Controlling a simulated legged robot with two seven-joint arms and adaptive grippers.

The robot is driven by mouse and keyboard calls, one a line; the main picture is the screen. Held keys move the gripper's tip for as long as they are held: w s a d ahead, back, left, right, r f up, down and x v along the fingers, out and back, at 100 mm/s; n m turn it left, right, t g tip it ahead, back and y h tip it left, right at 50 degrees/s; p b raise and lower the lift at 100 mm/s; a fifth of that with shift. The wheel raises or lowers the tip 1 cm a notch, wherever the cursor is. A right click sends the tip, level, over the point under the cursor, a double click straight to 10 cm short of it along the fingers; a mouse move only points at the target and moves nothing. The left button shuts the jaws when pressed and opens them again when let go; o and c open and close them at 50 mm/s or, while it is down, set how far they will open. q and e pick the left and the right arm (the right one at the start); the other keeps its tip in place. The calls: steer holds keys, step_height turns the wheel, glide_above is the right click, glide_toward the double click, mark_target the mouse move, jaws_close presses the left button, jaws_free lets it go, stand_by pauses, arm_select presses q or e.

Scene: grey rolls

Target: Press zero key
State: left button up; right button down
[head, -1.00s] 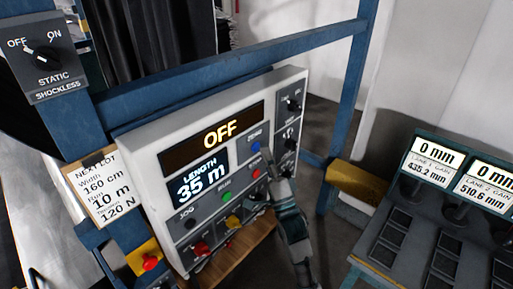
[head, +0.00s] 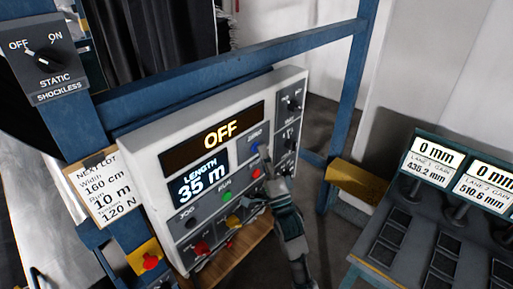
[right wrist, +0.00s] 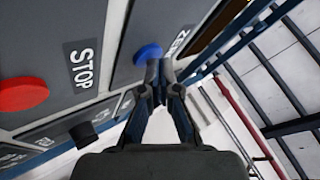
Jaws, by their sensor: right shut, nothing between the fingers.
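The zero key is a round blue button (head: 254,148) on the upper right of the white control panel (head: 285,85), under a small label that reads ZERO. It also shows in the right wrist view (right wrist: 148,53), just beyond my fingertips. My right gripper (head: 264,152) is shut and empty, with its tips close beside the blue button. In the right wrist view the closed tips (right wrist: 156,72) overlap the button's lower edge; I cannot tell whether they touch it. My left gripper is not in view.
The red stop button (head: 256,173) sits below the blue one, partly near my gripper. A green run button (head: 227,194) and several knobs share the panel. A display above reads OFF (head: 220,132). A blue frame (head: 345,110) surrounds the panel; a lane console (head: 420,215) stands right.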

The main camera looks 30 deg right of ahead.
steer(key=shift+w+a, duration=0.1)
steer(key=shift+w, duration=0.1)
stand_by(0.6)
steer(key=shift+s+d, duration=0.3)
steer(key=shift+s, duration=0.5)
steer(key=s, duration=0.1)
steer(key=s+d, duration=0.1)
steer(key=s, duration=0.1)
steer(key=s+d+p, duration=0.1)
steer(key=shift+s, duration=0.25)
stand_by(0.5)
